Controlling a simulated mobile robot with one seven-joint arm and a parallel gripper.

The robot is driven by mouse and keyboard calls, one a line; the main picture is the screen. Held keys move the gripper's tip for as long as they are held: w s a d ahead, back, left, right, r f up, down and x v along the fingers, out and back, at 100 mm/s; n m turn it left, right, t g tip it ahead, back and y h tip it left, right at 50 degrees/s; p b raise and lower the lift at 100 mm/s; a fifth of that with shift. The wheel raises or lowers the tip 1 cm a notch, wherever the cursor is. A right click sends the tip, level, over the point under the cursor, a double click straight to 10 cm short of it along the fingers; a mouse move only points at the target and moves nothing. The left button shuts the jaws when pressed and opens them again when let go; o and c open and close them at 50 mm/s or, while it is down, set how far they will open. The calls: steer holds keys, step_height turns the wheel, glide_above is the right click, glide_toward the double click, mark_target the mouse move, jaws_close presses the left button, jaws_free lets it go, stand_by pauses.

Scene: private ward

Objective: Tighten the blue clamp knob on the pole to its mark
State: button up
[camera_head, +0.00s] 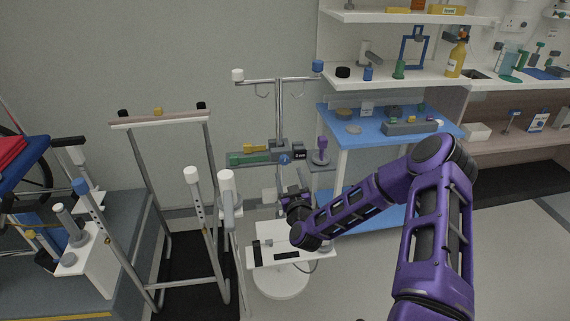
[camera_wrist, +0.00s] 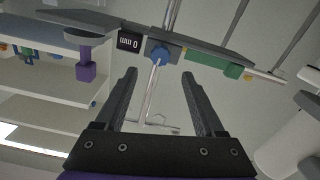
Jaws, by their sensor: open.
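The blue clamp knob (camera_head: 285,159) sits on a grey clamp block on the upright pole (camera_head: 279,105) in the head view. In the wrist view the blue knob (camera_wrist: 162,56) shows above and between my fingertips, with the pole (camera_wrist: 150,95) running down from it. My gripper (camera_head: 290,192) is a little below the knob in the head view. In the wrist view my gripper (camera_wrist: 160,75) is open and empty, its two dark fingers apart and clear of the knob. The mark on the knob is too small to make out.
A grey rail (camera_head: 240,159) with a green handle and a small black "0 mm" display (camera_wrist: 130,41) crosses the pole. A purple knob piece (camera_head: 321,152) stands at right. A white tray (camera_head: 262,256) lies below my gripper. A walking frame (camera_head: 160,120) stands left, a blue-topped table (camera_head: 350,118) right.

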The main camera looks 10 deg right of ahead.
mark_target(285, 161)
steer(key=w, duration=0.7)
steer(key=shift+w+b, duration=0.3)
steer(key=shift+w, duration=0.05)
steer(key=shift+c, duration=0.3)
jaws_close()
